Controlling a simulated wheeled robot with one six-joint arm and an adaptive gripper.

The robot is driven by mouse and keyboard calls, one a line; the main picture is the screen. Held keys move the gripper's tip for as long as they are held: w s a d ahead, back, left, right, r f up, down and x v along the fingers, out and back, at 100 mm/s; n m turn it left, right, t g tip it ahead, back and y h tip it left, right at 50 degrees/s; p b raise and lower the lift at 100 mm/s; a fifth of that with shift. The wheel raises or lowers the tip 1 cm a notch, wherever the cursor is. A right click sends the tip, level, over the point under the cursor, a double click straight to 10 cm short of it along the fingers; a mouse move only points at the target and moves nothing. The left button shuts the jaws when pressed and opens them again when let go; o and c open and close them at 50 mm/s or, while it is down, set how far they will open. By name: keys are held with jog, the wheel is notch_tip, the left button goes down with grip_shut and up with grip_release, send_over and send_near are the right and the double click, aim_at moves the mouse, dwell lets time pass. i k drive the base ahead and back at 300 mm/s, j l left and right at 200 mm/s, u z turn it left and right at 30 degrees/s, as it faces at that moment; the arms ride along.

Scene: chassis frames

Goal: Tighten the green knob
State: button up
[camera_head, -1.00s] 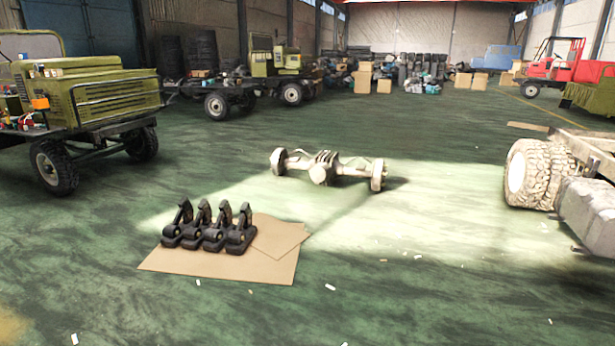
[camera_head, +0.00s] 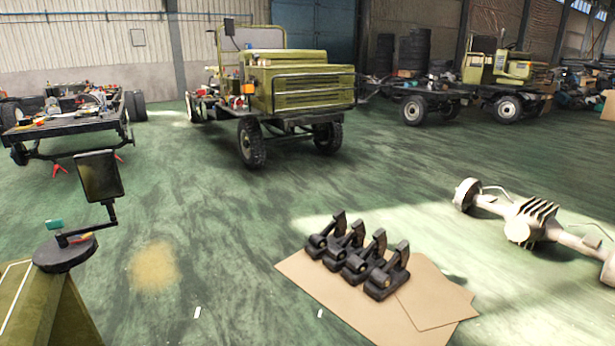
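A small green piece (camera_head: 54,225) shows at the lower left, on or beside a round dark disc (camera_head: 66,254). It is too small to tell whether it is the green knob. A small red piece (camera_head: 80,238) is near it on the disc. A dark flat panel (camera_head: 100,176) stands on a bent black arm that rises from the disc. The disc sits on top of an olive-green block (camera_head: 50,310) at the picture's left edge. My gripper is not in view.
Black parts (camera_head: 358,262) stand in a row on brown cardboard (camera_head: 425,290) at the lower right. An axle (camera_head: 530,220) lies at the right. A green truck (camera_head: 290,85) stands behind. A chassis (camera_head: 70,125) loaded with parts is at the left. The central green floor is free.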

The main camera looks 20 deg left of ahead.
aim_at(56, 224)
jog(key=i+j+u, duration=0.1)
jog(key=i+u, duration=0.15)
jog(key=u, duration=0.15)
jog(key=i+u, duration=0.25)
jog(key=u, duration=0.15)
jog(key=i+u, duration=0.25)
jog(key=u, duration=0.15)
jog(key=i+u, duration=0.25)
jog(key=u, duration=0.15)
jog(key=i+l+u, duration=0.2)
jog(key=u, duration=0.2)
jog(key=i+u, duration=0.3)
jog(key=u, duration=0.15)
jog(key=i+u, duration=0.25)
jog(key=u, duration=0.2)
jog(key=i+l+u, duration=0.15)
jog(key=i+u, duration=0.15)
jog(key=u, duration=0.15)
